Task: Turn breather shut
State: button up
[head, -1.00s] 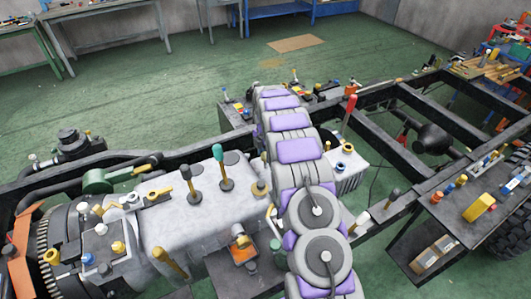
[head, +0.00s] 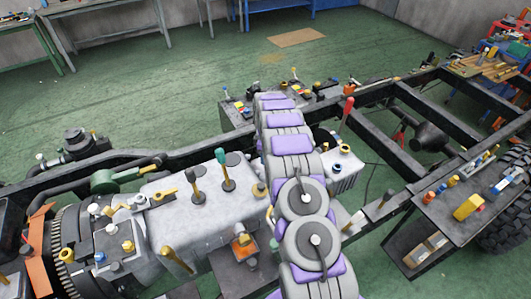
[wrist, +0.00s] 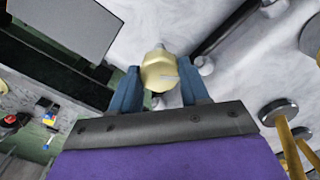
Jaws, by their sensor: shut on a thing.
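In the wrist view a cream-yellow knob with a hex-like head (wrist: 159,72), which looks like the breather, stands on a pale grey housing (wrist: 225,75). My gripper (wrist: 161,84) has its two blue fingers on either side of the knob and is shut on it. The knob's lower part is hidden by my gripper. In the head view the pale gearbox housing (head: 200,215) lies left of my purple and grey arm. My gripper's fingers and the held knob cannot be made out there.
Black frame rails (head: 420,165) run past the arm. A tray with coloured parts (head: 432,222) is at right. Green floor (head: 160,100) is open behind.

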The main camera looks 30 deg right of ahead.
jog(key=m, duration=0.1)
jog(key=m+p, duration=0.1)
jog(key=m, duration=0.1)
jog(key=shift+w+r+m, duration=0.15)
jog(key=shift+m, duration=0.15)
jog(key=shift+w+m+p, duration=0.1)
jog(key=shift+m+p, duration=0.4)
jog(key=shift+m, duration=1.2)
jog(key=o, duration=1.1)
jog(key=shift+d, duration=0.1)
jog(key=shift+c, duration=0.2)
notch_tip(320, 180, up, 17)
jog(key=p, duration=0.1)
